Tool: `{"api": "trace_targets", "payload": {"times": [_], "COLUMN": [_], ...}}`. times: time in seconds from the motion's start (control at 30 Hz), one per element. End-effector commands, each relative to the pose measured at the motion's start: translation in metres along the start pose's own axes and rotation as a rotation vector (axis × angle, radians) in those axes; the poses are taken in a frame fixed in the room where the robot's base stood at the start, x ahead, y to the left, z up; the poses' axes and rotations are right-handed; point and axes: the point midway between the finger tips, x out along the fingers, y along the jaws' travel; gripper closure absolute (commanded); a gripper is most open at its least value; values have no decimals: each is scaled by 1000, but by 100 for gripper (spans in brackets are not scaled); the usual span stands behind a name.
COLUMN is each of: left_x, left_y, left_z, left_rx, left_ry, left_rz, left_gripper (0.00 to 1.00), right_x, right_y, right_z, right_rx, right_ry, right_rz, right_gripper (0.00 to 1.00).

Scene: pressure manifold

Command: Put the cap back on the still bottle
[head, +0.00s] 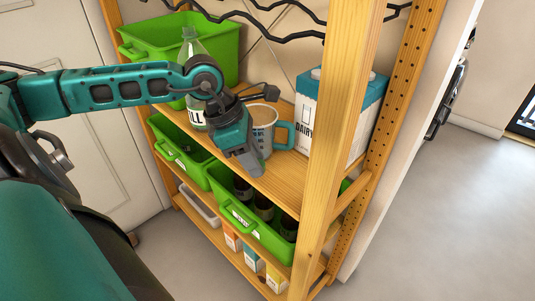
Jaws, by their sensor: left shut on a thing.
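The clear, greenish still bottle (192,48) stands upright on the upper shelf. Its label shows only the end of a word, "LL", beside my left wrist. Its neck is in the open, and I make out no distinct cap on it. My left gripper (246,166) points down in front of the shelf, to the right of and below the bottle's neck, apart from it. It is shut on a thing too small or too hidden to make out. I do not see the cap anywhere in the open. My right gripper is not in view.
A mug (262,127) with a teal handle stands close behind my left gripper. A dairy carton (338,112) stands to its right, behind the wooden post (342,95). Green bins (222,42) stand behind the bottle and on lower shelves. Dark wavy racks (280,35) hang above.

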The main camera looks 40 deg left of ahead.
Motion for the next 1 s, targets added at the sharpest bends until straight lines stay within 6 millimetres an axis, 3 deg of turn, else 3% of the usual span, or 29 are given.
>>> {"api": "trace_targets", "payload": {"times": [0.27, 0.47, 0.73, 1.0], "left_x": [-10, -28, -36, -39], "left_y": [0, 1, 0, 0], "left_z": [-23, -49, -79, -92], "left_rx": [0, -3, -3, -2], "left_ry": [12, 11, 2, 0], "left_rz": [-1, 4, 0, 0], "left_gripper": [92, 92, 92, 92], "right_x": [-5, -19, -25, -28], "right_y": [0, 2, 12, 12], "right_z": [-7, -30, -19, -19], "right_rx": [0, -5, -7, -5], "right_ry": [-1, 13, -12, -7], "right_rz": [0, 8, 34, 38], "right_gripper": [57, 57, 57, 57]}}
